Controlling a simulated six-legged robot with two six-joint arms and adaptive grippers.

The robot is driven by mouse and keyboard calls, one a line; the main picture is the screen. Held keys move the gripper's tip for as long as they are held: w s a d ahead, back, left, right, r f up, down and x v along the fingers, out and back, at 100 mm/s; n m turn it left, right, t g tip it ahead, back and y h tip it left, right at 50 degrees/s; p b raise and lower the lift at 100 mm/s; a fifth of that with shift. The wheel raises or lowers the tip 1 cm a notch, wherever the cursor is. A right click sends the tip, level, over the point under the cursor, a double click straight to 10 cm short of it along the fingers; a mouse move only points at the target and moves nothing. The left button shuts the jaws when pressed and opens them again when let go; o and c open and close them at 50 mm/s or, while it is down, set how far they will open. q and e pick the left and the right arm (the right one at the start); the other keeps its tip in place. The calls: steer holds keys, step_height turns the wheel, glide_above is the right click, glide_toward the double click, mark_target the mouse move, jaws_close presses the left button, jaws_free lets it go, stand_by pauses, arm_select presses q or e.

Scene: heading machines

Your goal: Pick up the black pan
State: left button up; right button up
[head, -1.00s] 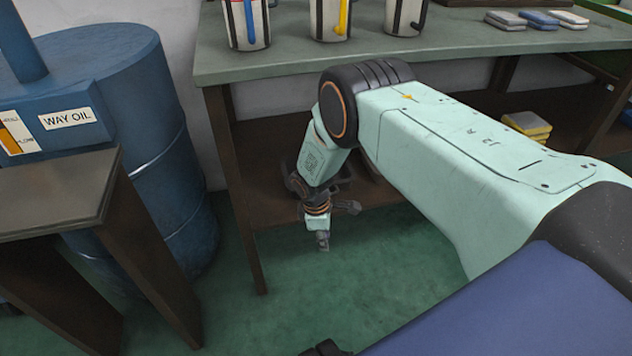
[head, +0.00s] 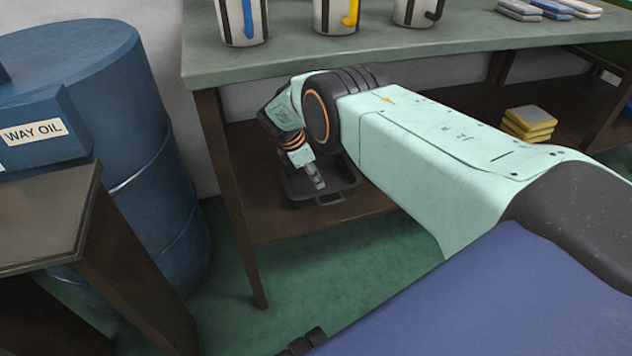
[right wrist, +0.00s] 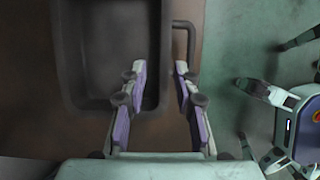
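The black pan (head: 297,196) is a dark rectangular tray with a loop handle (head: 331,200). It sits on the brown lower shelf under the green-topped bench, partly hidden by my right arm. My right gripper (head: 317,183) points down over the pan near its handle side. In the right wrist view, my right gripper (right wrist: 159,72) is open, with the side wall of the pan (right wrist: 105,50) showing between its fingers. The handle (right wrist: 190,40) lies close to the right fingertip; I cannot tell whether they touch. My left gripper is not in view.
The bench top (head: 290,62) overhangs the shelf (head: 278,222), and a bench leg (head: 232,200) stands left of the pan. A blue drum (head: 150,130) and a small brown table (head: 50,215) stand at left. Yellow sponges (head: 528,122) lie further right on the shelf.

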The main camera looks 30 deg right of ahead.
mark_target(324, 191)
steer(key=shift+s+d+f, duration=0.1)
steer(key=shift+f, duration=0.15)
steer(key=b+x, duration=0.3)
steer(key=x, duration=0.3)
steer(key=shift+s+f, duration=0.1)
steer(key=shift+f, duration=0.05)
steer(key=shift+d+f+b, duration=0.25)
steer(key=shift+f+b, duration=0.2)
steer(key=shift+f, duration=0.05)
steer(key=shift+r, duration=0.15)
steer(key=shift+c, duration=0.3)
jaws_close()
